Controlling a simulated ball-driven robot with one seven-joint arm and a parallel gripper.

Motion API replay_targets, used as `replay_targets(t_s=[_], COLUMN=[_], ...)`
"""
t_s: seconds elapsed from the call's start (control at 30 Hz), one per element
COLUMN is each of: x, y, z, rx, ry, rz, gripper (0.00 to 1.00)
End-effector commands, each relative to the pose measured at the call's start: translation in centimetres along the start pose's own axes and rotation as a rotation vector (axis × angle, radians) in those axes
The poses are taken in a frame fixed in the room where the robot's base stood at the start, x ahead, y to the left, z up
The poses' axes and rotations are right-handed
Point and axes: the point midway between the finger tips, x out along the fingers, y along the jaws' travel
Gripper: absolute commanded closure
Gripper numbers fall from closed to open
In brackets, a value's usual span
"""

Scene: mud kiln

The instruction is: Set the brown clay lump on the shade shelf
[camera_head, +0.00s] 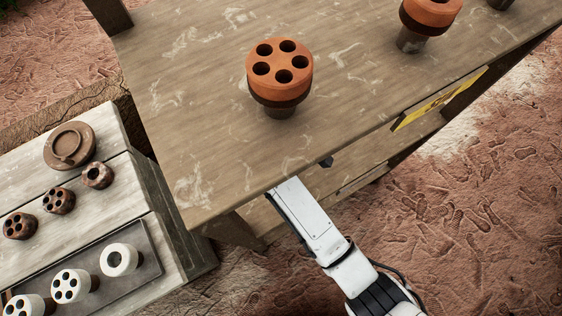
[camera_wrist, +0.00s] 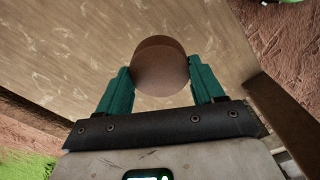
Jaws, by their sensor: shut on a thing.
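In the wrist view, my gripper (camera_wrist: 161,70) has its green fingers on both sides of the brown clay lump (camera_wrist: 161,66), a smooth short cylinder. A pale-smeared wooden board (camera_wrist: 75,45) fills the view behind it. Whether the lump touches this board cannot be told. In the head view, my arm reaches in under the front edge of the wooden table top, which hides my gripper and the lump. A lower board, apparently the shade shelf (camera_head: 378,150), shows partly below the table top, in shadow.
The table top (camera_head: 200,100) bears orange pierced clay pieces (camera_head: 280,72) on small stands. A yellow sign (camera_head: 437,99) hangs at its front edge. A lower bench (camera_head: 110,205) at left holds brown pieces, a round dish (camera_head: 70,146) and a tray of white pieces. Bare ground lies at right.

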Motion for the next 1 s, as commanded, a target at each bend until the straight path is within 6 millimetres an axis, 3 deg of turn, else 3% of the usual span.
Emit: replay_targets(t_s=[0.2,0.53,0.93,0.97,1.0], x=[0.0,3.3,3.9,3.9,3.8], y=[2.0,2.0,2.0,2.0,2.0], z=[-1.4,-1.3,-1.4,-1.4,-1.4], rx=[-0.002,0.0,-0.001,-0.001,-0.001], ry=[0.0,-0.001,0.0,0.0,0.001], rz=[0.001,0.0,0.001,0.0,0.0], gripper=[0.76,0.76,0.76,0.31,0.27])
